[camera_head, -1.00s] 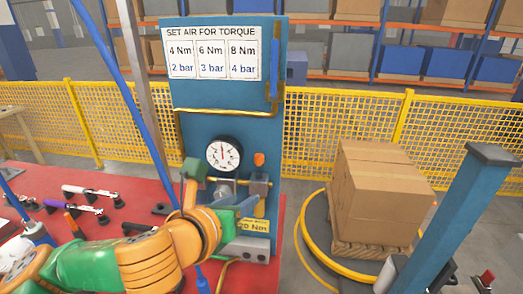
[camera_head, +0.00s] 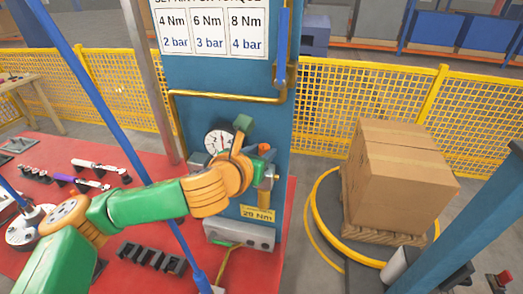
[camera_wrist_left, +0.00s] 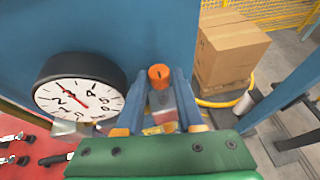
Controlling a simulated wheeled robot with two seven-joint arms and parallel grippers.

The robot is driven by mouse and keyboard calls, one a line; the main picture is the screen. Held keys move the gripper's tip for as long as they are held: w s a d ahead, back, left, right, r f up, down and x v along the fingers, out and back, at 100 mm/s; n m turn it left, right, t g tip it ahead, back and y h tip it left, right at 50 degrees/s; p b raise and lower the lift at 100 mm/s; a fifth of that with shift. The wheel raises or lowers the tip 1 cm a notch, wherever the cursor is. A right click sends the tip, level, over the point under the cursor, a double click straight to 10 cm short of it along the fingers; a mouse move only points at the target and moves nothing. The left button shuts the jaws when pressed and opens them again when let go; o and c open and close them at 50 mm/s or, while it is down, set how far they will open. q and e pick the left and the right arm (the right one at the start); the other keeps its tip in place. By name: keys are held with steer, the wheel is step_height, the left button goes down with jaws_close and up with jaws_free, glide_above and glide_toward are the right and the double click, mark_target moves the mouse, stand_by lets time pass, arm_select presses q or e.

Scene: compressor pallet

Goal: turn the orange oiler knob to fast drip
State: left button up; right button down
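The orange oiler knob (camera_head: 263,148) is on the blue panel, just right of the round pressure gauge (camera_head: 219,141). In the left wrist view the knob (camera_wrist_left: 159,74) shows with its top towards the camera, between the two blue fingertips. My left gripper (camera_wrist_left: 160,84) is open, one finger on each side of the knob, with no clear contact. I cannot tell how far the fingertips reach along it. In the head view my left gripper (camera_head: 254,157) is at the panel by the knob, its fingers mostly hidden by the wrist. My right gripper is not in view.
A yellow pipe (camera_head: 228,97) runs above the gauge. A yellow "29 Nm" label (camera_head: 257,213) and a grey block (camera_head: 240,235) are below. A red table (camera_head: 135,275) holds several small tools. A cardboard box (camera_head: 398,175) stands on a pallet at right, beside a blue post (camera_head: 480,215).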

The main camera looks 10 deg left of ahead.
arm_select(q)
steer(key=shift+s+r, duration=0.1)
jaws_close()
steer(key=n+y, duration=0.2)
steer(key=d+n+y, duration=0.1)
steer(key=n+y, duration=0.1)
steer(key=y, duration=0.1)
steer(key=shift+n+y, duration=0.3)
steer(key=shift+n, duration=0.1)
steer(key=n+y, duration=0.1)
steer(key=n+g+y, duration=0.1)
steer(key=shift+d+r+n+y, duration=0.2)
steer(key=shift+n+y, duration=0.1)
steer(key=shift+y, duration=0.1)
steer(key=shift+w+d+f+n+g+y, duration=0.1)
steer(key=shift+w+n+g+y, duration=0.05)
steer(key=shift+n+g+y, duration=0.55)
steer(key=shift+w+d+n+g+y, duration=0.1)
steer(key=shift+n+g+y, duration=0.4)
steer(key=shift+n+y, duration=0.3)
steer(key=shift+n+g, duration=0.3)
